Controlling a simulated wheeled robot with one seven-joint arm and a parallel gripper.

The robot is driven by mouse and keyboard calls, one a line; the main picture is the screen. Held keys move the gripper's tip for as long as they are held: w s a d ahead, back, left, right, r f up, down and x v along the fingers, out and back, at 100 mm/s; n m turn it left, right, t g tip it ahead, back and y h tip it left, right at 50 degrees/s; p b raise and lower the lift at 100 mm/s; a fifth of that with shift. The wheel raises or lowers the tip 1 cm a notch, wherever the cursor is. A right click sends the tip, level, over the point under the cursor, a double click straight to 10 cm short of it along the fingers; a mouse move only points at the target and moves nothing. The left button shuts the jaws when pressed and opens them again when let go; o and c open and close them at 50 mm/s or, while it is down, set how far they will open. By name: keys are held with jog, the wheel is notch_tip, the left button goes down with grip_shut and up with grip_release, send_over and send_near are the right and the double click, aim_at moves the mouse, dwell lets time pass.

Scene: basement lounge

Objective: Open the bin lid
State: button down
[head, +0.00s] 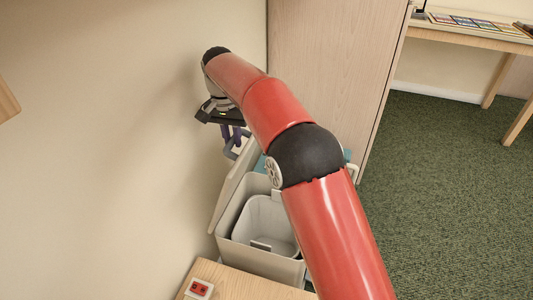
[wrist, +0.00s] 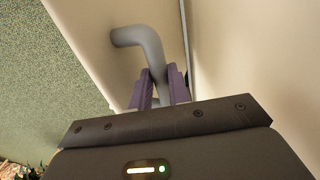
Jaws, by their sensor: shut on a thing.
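The grey bin (head: 290,265) stands by the wall, and its open top shows a lighter inner bucket (head: 262,228). The bin lid (head: 231,188) is raised steeply on the wall side, clear of the opening. My gripper (head: 236,142) is at the lid's upper end, with its purple fingers shut on the grey lid handle (head: 233,153). In the wrist view, the fingers (wrist: 159,88) close around one leg of the bent handle (wrist: 148,45), with the pale lid face (wrist: 95,25) behind it. My arm hides part of the bin's right side.
A wood-topped surface (head: 235,283) with a red-and-white switch box (head: 199,289) is in front of the bin. A tall wood panel (head: 325,70) stands behind. The wall is close on the left. Green carpet (head: 440,190) is open at right, below a desk (head: 470,37).

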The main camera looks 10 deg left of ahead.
jog(key=shift+s+a+f, duration=0.1)
jog(key=shift+a+f, duration=0.2)
jog(key=shift+a, duration=0.3)
jog(key=c, duration=1.3)
grip_release()
jog(key=shift+r, duration=0.2)
jog(key=shift+r, duration=4.05)
jog(key=shift+d, duration=0.1)
